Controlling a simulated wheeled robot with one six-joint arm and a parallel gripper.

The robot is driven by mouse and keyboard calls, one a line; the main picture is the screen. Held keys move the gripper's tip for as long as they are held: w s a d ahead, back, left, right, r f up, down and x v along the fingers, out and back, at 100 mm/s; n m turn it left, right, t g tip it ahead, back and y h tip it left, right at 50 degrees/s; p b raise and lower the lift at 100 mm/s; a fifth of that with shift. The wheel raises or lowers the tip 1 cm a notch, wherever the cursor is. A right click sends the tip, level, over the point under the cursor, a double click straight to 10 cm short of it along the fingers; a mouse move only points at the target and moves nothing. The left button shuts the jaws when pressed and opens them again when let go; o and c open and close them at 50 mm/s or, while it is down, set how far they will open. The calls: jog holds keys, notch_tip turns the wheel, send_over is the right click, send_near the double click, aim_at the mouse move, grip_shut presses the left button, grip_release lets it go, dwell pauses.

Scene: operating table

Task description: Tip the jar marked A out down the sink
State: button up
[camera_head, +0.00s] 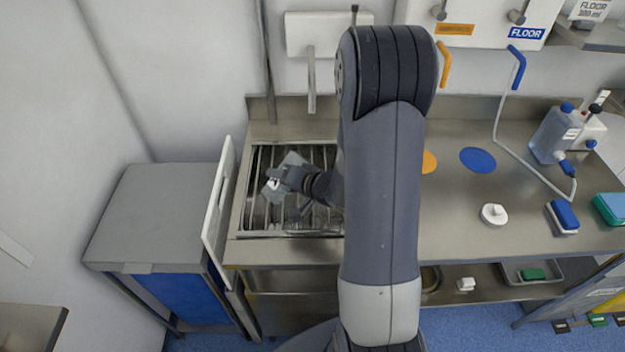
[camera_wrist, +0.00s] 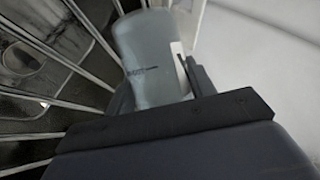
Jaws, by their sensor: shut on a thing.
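A translucent jar (camera_wrist: 148,60) is held between the dark fingers of my gripper (camera_wrist: 160,95) in the wrist view. Its side shows small dark print and part of a white label; I cannot read a letter A. In the head view the jar (camera_head: 296,160) is tilted over the grated sink (camera_head: 262,210), and my gripper (camera_head: 283,180) is shut on it. Bars of the grate (camera_wrist: 50,50) show behind and below the jar in the wrist view. My arm hides the right part of the sink. I cannot tell what is inside the jar.
A white upright panel (camera_head: 217,205) edges the sink's left side. A tap (camera_head: 311,80) hangs behind the sink. The steel counter to the right holds a white lid-like piece (camera_head: 494,214), a blue disc (camera_head: 477,160) and a clear bottle (camera_head: 555,132).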

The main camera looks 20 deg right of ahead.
jog(key=shift+a+f+m+y+p, duration=0.1)
jog(key=shift+f+m+y+p, duration=0.15)
jog(key=shift+m+y, duration=0.3)
jog(key=shift+f+m+y+p, duration=0.2)
jog(key=shift+m+y, duration=0.25)
jog(key=shift+m, duration=0.2)
dwell(2.5)
jog(key=shift+w+d+f+m+y+p, duration=0.2)
jog(key=shift+d+m+y+p, duration=0.4)
jog(key=shift+p, duration=0.65)
dwell(0.8)
jog(key=shift+d+r+m+y+p, duration=0.2)
jog(key=shift+r+m+y+p, duration=0.3)
jog(key=shift+p, duration=0.8)
dwell(0.6)
dwell(0.3)
